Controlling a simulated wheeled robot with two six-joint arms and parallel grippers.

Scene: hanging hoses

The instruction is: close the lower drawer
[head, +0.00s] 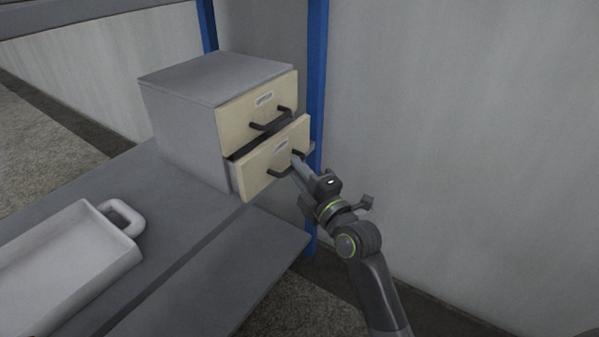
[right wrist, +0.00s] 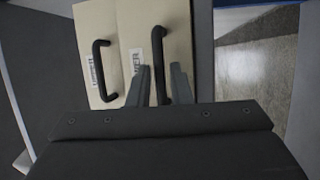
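A grey cabinet (head: 185,120) stands on a grey surface and has two pale drawers with dark bar handles. The upper drawer (head: 235,118) is shut. The lower drawer (head: 262,172) sticks out some way, with a dark gap above its front. My right gripper (head: 297,167) is at the lower drawer's handle (head: 282,172). In the right wrist view, my gripper's fingers (right wrist: 160,82) stand apart, one on either side of that handle (right wrist: 157,50). The upper handle (right wrist: 101,72) is left of them. The fingertips are partly hidden in the head view. My left gripper is not in view.
A white tray (head: 128,254) with a loop handle lies on the grey surface (head: 165,210) at the left. A blue post (head: 317,75) and a grey wall (head: 450,120) stand behind and right of the cabinet. The surface between tray and cabinet is clear.

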